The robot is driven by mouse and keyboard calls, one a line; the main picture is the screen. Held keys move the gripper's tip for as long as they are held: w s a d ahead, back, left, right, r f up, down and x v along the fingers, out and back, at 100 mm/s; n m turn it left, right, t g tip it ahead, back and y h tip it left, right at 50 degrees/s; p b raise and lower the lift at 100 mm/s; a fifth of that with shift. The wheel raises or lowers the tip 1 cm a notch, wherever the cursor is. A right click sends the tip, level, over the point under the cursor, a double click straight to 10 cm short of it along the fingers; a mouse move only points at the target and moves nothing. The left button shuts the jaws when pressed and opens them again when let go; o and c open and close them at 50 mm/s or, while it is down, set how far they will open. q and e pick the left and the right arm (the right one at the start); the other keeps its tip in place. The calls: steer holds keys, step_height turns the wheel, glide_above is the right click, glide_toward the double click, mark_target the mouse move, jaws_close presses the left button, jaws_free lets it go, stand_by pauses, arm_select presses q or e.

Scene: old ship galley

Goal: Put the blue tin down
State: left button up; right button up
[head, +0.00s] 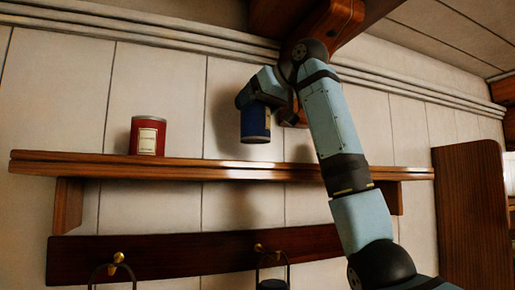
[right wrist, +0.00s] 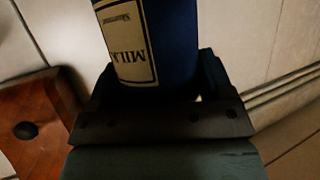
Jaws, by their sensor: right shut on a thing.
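The blue tin (head: 256,124) is held upright in my right gripper (head: 254,102) in the head view. Its base shows a gap above the wooden wall shelf (head: 225,172). In the right wrist view the blue tin (right wrist: 180,40) sits between the jaws of the right gripper (right wrist: 160,85), with a cream label that reads upside down there. The right gripper is shut on the tin's upper part; the fingers partly hide it. My left gripper is not in view.
A red tin (head: 147,136) with a cream label stands on the shelf to the left. The shelf between it and my right arm is clear. A dark rail (head: 190,257) with brass hooks runs below. A wooden beam (head: 335,22) is close above the gripper.

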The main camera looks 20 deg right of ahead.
mark_target(257, 142)
steer(key=shift+d+f, duration=0.25)
steer(key=shift+f, duration=0.85)
steer(key=f, duration=0.4)
steer(key=shift+a, duration=0.25)
steer(key=shift+d+f, duration=0.2)
steer(key=shift+f, duration=0.05)
steer(key=shift+a, duration=0.1)
steer(key=shift+f, duration=0.1)
steer(key=o, duration=1.2)
steer(key=shift+c, duration=0.2)
